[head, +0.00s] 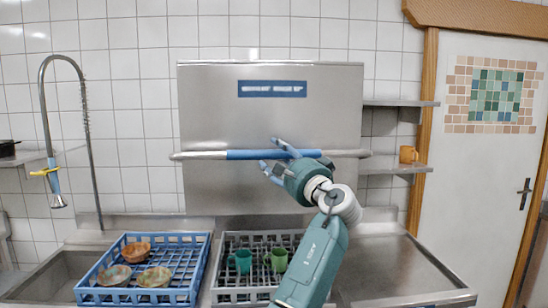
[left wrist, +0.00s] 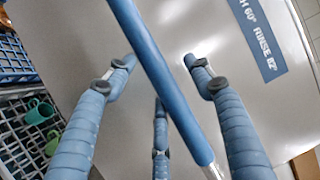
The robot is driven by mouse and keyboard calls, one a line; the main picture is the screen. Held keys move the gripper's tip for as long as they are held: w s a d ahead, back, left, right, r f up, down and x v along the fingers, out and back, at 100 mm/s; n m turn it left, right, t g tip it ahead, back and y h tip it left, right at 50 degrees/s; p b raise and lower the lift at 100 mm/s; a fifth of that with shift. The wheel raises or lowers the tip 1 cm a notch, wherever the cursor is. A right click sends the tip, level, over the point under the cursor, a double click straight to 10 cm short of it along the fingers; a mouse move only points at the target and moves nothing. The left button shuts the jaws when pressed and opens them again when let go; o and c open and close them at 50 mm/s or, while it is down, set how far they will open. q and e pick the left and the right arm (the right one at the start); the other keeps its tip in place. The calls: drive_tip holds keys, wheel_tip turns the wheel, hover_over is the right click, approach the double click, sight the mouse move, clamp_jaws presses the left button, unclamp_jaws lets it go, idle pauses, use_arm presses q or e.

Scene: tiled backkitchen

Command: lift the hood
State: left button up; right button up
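The hood (head: 270,112) is a large steel box front against the tiled wall, with a blue label (head: 272,88) on it. A long horizontal bar handle (head: 208,155) crosses its lower part, with a blue section in the middle. My left gripper (head: 269,153) is at the blue section, right of its middle. In the left wrist view the blue bar (left wrist: 160,70) runs diagonally between the spread fingers (left wrist: 159,62). The fingers are open, not closed round it; contact cannot be told. My right gripper is not in view.
A blue rack (head: 190,297) with several bowls and a grey rack (head: 232,297) with green mugs stand below the hood. A tall spray tap (head: 43,105) is at left.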

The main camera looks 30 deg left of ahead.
use_arm(q)
drive_tip(key=v, duration=0.9)
drive_tip(key=shift+d, duration=0.4)
drive_tip(key=shift+d, duration=0.1)
drive_tip(key=shift+f, duration=0.1)
